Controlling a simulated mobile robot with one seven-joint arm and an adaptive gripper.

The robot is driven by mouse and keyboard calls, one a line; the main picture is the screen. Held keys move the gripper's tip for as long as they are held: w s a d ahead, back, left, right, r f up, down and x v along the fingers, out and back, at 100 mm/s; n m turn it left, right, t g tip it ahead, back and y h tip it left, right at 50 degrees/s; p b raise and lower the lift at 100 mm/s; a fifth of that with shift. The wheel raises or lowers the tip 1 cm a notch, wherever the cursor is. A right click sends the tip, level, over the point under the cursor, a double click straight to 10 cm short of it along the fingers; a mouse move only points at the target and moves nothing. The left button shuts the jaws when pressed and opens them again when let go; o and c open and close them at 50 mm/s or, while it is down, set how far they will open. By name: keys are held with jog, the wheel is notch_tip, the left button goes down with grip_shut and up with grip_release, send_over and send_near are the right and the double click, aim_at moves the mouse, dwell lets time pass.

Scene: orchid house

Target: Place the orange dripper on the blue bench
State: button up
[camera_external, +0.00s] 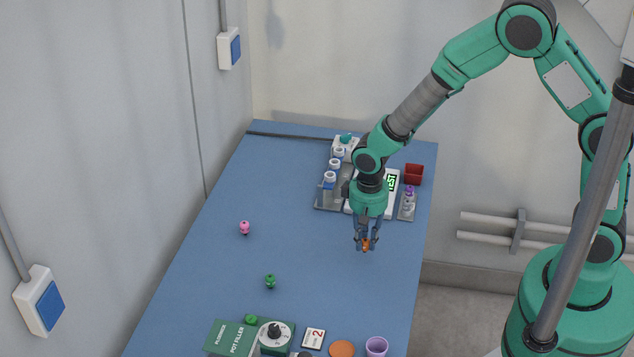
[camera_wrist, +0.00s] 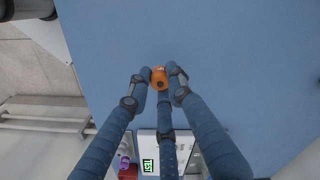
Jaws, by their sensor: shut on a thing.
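The orange dripper (camera_wrist: 159,78) is between the fingertips of my gripper (camera_wrist: 158,80) in the wrist view. My gripper is shut on it. In the external view, my gripper (camera_external: 365,243) points down over the right part of the blue bench (camera_external: 320,250), with the orange dripper (camera_external: 366,244) showing at its tips. I cannot tell whether the dripper touches the bench top or is held a little above it. The blue bench also fills the upper part of the wrist view (camera_wrist: 230,40).
A pink dripper (camera_external: 244,227) and a green dripper (camera_external: 270,281) stand on the bench to the left. A green pot filler box (camera_external: 235,338), a number card (camera_external: 313,338), an orange disc (camera_external: 342,348) and a purple cup (camera_external: 376,346) line the front. Bottles, a white tray and a red box (camera_external: 414,174) stand behind.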

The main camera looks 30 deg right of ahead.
aim_at(366, 240)
jog(key=shift+f+b, duration=0.3)
jog(key=shift+f, duration=1.05)
jog(key=shift+f, duration=0.1)
jog(key=o, duration=0.8)
jog(key=shift+o, duration=0.2)
notch_tip(366, 240, up, 12)
jog(key=p, duration=0.2)
jog(key=shift+p, duration=0.3)
